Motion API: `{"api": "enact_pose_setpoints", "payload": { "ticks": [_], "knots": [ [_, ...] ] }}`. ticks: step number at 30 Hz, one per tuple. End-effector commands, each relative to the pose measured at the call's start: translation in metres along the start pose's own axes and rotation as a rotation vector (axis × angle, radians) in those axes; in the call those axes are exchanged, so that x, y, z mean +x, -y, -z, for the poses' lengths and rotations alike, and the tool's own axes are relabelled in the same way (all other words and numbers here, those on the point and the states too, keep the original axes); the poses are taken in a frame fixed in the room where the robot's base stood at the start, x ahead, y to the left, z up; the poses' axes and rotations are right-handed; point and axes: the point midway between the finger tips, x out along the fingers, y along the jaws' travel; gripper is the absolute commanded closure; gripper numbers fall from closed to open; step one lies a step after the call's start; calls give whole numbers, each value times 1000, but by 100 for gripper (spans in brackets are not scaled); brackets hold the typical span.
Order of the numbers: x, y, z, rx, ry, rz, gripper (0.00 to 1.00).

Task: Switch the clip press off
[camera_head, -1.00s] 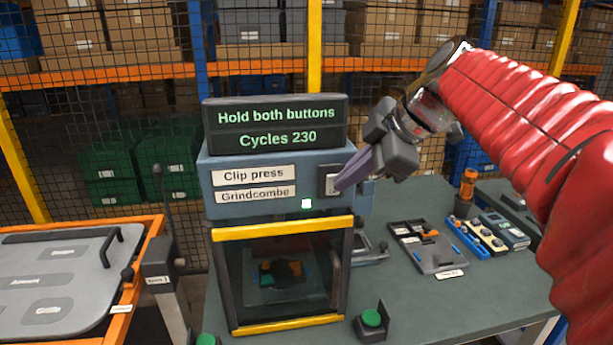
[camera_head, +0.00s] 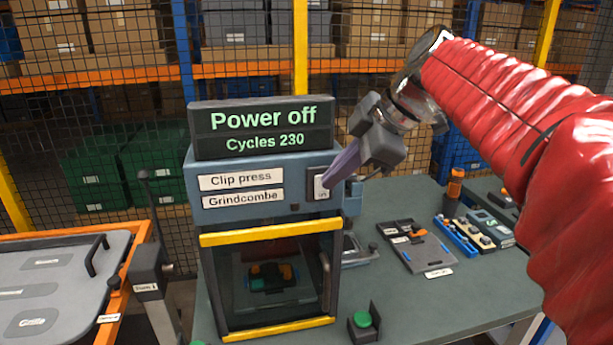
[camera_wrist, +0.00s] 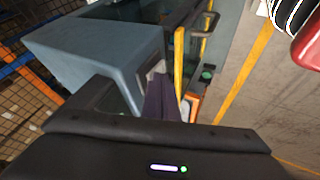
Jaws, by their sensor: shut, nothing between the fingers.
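The clip press (camera_head: 278,212) is a blue-grey machine with a yellow-edged front guard, standing on the bench. Its display (camera_head: 262,128) reads "Power off" and "Cycles 230". A switch (camera_head: 320,188) sits in a dark frame at the right of its front face, and the lamp below the name plates is dark. My gripper (camera_head: 328,187) is shut and empty, its purple fingertips at the switch and partly covering it. I cannot tell whether they touch it. In the wrist view the purple fingers (camera_wrist: 160,100) point at the press's front face.
A green button (camera_head: 363,319) on a dark stand is right of the press. A tray with parts (camera_head: 416,246) and small devices lie farther right on the bench (camera_head: 390,290). An orange-framed cart (camera_head: 60,285) stands at left. Mesh and shelving stand behind.

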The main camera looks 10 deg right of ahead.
Motion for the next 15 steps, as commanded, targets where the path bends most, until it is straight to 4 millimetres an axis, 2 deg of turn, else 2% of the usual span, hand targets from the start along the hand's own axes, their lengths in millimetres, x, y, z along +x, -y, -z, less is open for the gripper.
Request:
{"api": "enact_pose_setpoints", "payload": {
  "ticks": [15],
  "knots": [
    [-8,-4,6,-2,-1,2,100]
  ]
}}
